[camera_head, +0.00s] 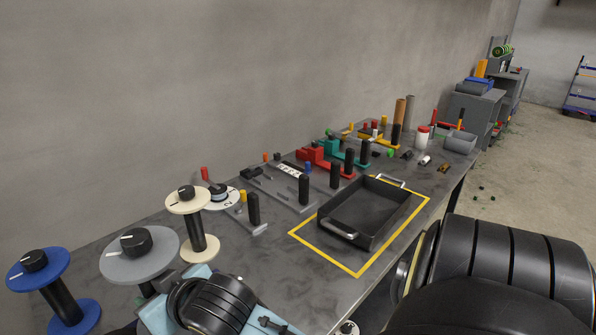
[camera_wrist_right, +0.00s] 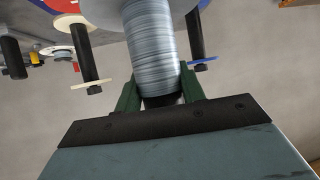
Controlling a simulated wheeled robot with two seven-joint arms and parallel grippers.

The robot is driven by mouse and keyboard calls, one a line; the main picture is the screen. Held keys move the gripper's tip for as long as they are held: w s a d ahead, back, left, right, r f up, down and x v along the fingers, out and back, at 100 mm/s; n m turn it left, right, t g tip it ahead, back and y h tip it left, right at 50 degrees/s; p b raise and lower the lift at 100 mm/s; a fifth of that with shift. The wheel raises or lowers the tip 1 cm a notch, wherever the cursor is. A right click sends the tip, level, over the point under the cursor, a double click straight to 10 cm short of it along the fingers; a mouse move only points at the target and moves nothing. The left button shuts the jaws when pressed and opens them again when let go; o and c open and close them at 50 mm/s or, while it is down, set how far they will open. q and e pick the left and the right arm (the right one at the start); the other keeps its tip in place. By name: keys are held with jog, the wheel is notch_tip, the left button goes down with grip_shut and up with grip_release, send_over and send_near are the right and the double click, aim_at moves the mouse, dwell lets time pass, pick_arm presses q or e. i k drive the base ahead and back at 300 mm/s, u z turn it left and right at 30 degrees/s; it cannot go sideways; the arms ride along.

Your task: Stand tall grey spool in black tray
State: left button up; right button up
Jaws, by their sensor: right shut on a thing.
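The tall grey spool (camera_head: 127,263) shows at the lower left of the head view, its broad grey flange at the top under a black knob. In the right wrist view its wire-wound core (camera_wrist_right: 152,45) fills the upper middle. My right gripper (camera_wrist_right: 160,97) is shut on the spool, a green finger on each side of its dark end. In the head view the right gripper (camera_head: 152,290) is partly hidden beneath the flange. The black tray (camera_head: 367,210) is empty, with light handles, inside a yellow outline. My left gripper is not in view.
A blue spool (camera_head: 62,301) stands left of the grey one and a cream spool (camera_head: 197,225) stands right of it, both close. Several black posts and fixtures (camera_head: 304,190) line the table (camera_head: 265,275) along the wall side. The table between spools and tray is fairly clear.

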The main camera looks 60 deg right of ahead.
aim_at(365, 214)
jog(key=k, duration=0.45)
jog(key=u, duration=1.85)
jog(key=k, duration=1.5)
jog(key=z, duration=2.45)
jog(key=i, duration=1)
jog(key=z, duration=0.05)
